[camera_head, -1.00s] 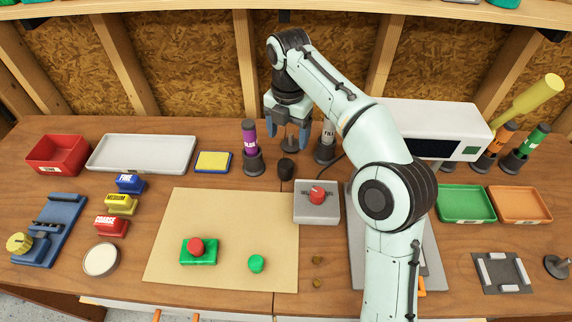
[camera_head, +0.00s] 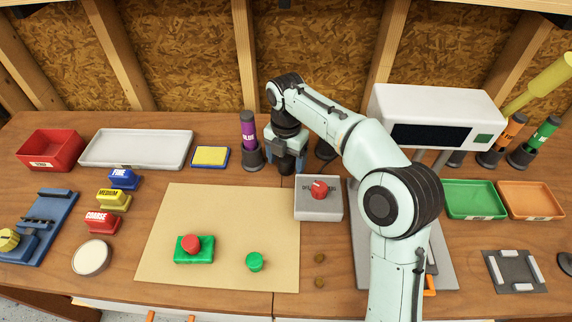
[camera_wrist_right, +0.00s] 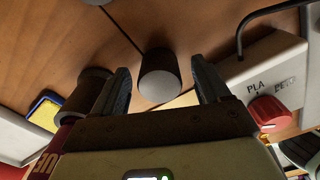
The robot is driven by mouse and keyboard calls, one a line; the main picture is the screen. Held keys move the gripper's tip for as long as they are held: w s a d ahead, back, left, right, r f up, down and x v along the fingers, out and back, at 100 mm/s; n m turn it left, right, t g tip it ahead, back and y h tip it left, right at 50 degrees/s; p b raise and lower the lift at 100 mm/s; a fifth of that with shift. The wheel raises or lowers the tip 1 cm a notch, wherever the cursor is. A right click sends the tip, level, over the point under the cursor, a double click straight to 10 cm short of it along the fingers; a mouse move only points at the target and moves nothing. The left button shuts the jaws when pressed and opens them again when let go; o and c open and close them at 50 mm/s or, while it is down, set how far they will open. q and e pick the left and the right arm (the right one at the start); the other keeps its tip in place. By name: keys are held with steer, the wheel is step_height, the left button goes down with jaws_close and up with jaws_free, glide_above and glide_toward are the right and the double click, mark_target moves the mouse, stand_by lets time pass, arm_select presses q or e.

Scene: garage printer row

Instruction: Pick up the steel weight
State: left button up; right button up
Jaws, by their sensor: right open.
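The steel weight, a small dark grey cylinder (camera_wrist_right: 160,76), stands on the wooden bench and shows between my fingers in the right wrist view. In the head view it is mostly hidden under my right gripper (camera_head: 287,158); a dark bit of it (camera_head: 286,168) shows below the fingers. My right gripper (camera_wrist_right: 162,88) is open and points down, with one finger on each side of the weight; I cannot tell whether either finger touches it. My left gripper is not in view.
A purple marker in a dark holder (camera_head: 250,154) stands close to the left of my right gripper. A grey box with a red knob (camera_head: 318,205) is near its right. A yellow sponge pad (camera_head: 210,156) and a tan mat (camera_head: 220,240) lie nearby.

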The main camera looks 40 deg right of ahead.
steer(key=shift+r, duration=0.1)
jaws_close()
steer(key=shift+r, duration=0.1)
